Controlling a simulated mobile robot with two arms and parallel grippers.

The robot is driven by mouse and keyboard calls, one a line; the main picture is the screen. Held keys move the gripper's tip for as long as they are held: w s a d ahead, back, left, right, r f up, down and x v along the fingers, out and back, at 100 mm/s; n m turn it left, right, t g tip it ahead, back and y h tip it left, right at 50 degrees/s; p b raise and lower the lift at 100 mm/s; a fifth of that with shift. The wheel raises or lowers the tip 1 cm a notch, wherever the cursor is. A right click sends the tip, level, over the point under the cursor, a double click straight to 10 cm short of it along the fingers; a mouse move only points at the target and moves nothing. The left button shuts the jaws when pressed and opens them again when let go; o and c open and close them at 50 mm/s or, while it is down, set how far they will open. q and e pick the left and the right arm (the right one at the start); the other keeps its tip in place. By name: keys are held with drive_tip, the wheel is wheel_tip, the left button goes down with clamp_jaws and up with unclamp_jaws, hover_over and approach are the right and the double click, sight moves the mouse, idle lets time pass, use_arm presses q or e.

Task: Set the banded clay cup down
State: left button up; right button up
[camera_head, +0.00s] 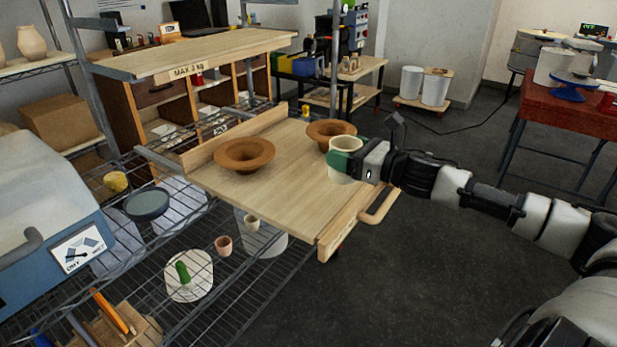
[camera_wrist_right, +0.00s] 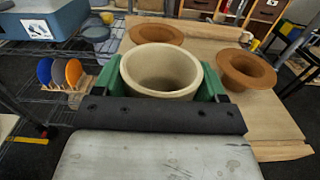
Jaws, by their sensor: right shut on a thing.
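A cream clay cup (camera_head: 343,174) is upright, held between the green fingers of my right gripper (camera_head: 347,161). In the right wrist view the cup (camera_wrist_right: 160,68) has a wide round mouth and looks empty, with a green finger on each side. The fingers cover part of its wall, and I cannot make out a band. The cup is at the right side of the pale wooden board (camera_head: 285,196); I cannot tell whether its base touches the board. My left gripper is not in view.
Two brown wide-rimmed bowls (camera_head: 244,154) (camera_head: 331,132) stand on the board, one close behind the cup. The board has a raised back edge and a front handle (camera_head: 378,204). Its front middle is bare. A wire rack (camera_head: 215,296) with small pots is at the left.

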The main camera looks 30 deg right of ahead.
drive_tip(key=w+a+f+p, duration=0.1)
drive_tip(key=w+f, duration=0.1)
drive_tip(key=f, duration=0.1)
drive_tip(key=w+a+f+p, duration=0.1)
drive_tip(key=w+a+f, duration=0.1)
drive_tip(key=w, duration=0.1)
drive_tip(key=w+a+f+p, duration=0.1)
drive_tip(key=w+f, duration=0.1)
drive_tip(key=f, duration=0.1)
drive_tip(key=shift+w+a+f, duration=0.15)
drive_tip(key=shift+a+f, duration=0.05)
drive_tip(key=shift+f, duration=0.25)
drive_tip(key=shift+f, duration=0.1)
drive_tip(key=o, duration=1.1)
drive_tip(key=shift+c, duration=0.2)
